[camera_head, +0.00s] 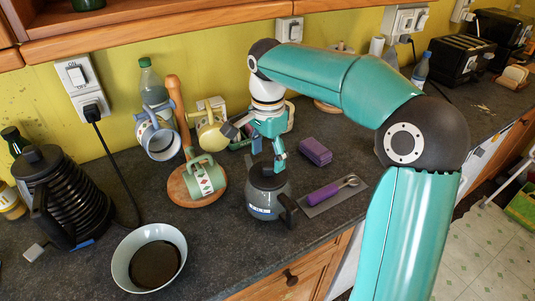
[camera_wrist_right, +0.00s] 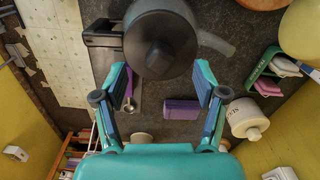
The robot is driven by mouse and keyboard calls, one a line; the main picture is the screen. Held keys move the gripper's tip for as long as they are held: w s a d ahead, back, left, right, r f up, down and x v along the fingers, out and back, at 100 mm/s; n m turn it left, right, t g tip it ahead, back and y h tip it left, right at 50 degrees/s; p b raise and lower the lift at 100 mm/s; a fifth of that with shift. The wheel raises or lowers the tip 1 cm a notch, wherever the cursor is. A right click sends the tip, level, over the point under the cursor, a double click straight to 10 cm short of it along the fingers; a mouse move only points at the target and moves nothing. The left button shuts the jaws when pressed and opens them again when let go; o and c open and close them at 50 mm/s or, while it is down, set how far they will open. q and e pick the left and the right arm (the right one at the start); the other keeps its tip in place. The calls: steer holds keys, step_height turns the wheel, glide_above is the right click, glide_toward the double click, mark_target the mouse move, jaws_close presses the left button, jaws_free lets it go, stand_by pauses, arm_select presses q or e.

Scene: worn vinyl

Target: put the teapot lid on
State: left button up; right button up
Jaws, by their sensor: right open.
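The dark grey teapot (camera_head: 267,205) stands on the dark worktop near its front edge, with its black handle toward the front right in the head view. The right wrist view shows the lid's knob (camera_wrist_right: 160,57) from above. My right gripper (camera_head: 271,150) is open and empty just above the lid, its fingers apart on either side of the knob's line and not closed on it. My left gripper is not in view.
A purple-handled tool (camera_head: 325,194) lies right of the teapot, with a purple block (camera_head: 315,151) behind it. A patterned mug (camera_head: 205,178) on a wooden board is to the left. A bowl (camera_head: 149,256) and a black ribbed kettle (camera_head: 65,195) stand further left.

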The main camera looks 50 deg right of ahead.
steer(key=shift+r+p, duration=0.8)
steer(key=shift+r, duration=0.15)
step_height(320, 180, up, 12)
stand_by(0.6)
steer(key=shift+f, duration=0.1)
stand_by(1.2)
